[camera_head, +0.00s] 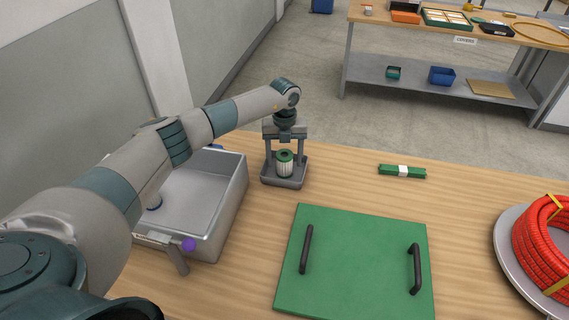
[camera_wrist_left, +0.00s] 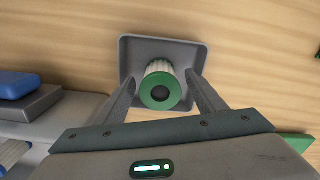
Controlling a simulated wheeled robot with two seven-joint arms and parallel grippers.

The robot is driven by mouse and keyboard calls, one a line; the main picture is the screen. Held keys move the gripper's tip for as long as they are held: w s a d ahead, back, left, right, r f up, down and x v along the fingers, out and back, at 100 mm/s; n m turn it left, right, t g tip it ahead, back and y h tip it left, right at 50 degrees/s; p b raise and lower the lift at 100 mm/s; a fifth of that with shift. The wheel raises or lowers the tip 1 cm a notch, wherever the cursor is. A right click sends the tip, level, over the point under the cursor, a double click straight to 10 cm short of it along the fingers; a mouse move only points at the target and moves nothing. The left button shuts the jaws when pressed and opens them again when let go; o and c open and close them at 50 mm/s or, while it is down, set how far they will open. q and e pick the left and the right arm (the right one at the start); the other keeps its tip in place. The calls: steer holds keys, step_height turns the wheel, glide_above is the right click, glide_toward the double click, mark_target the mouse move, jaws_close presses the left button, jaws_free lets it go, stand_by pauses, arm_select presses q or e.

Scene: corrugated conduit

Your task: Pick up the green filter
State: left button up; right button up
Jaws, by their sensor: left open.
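The green filter (camera_head: 285,162) is a white pleated cylinder with a green ring on top. It stands upright in a small grey tray (camera_head: 296,182) on the wooden table. In the left wrist view the filter (camera_wrist_left: 161,87) shows its green top with a dark central hole, inside the tray (camera_wrist_left: 130,52). My left gripper (camera_head: 284,150) points down over the tray, with one finger on each side of the filter. In the left wrist view my left gripper (camera_wrist_left: 162,90) is open, with gaps between the fingers and the filter. My right gripper is not in view.
A metal basin (camera_head: 240,195) stands left of the tray. A green board with two black handles (camera_head: 355,262) lies in front. Bare table lies between tray and packet.

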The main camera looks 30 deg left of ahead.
arm_select(q)
steer(key=c, duration=1.2)
steer(key=shift+o, duration=0.2)
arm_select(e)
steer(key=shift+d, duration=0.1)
arm_select(q)
steer(key=shift+r, duration=0.1)
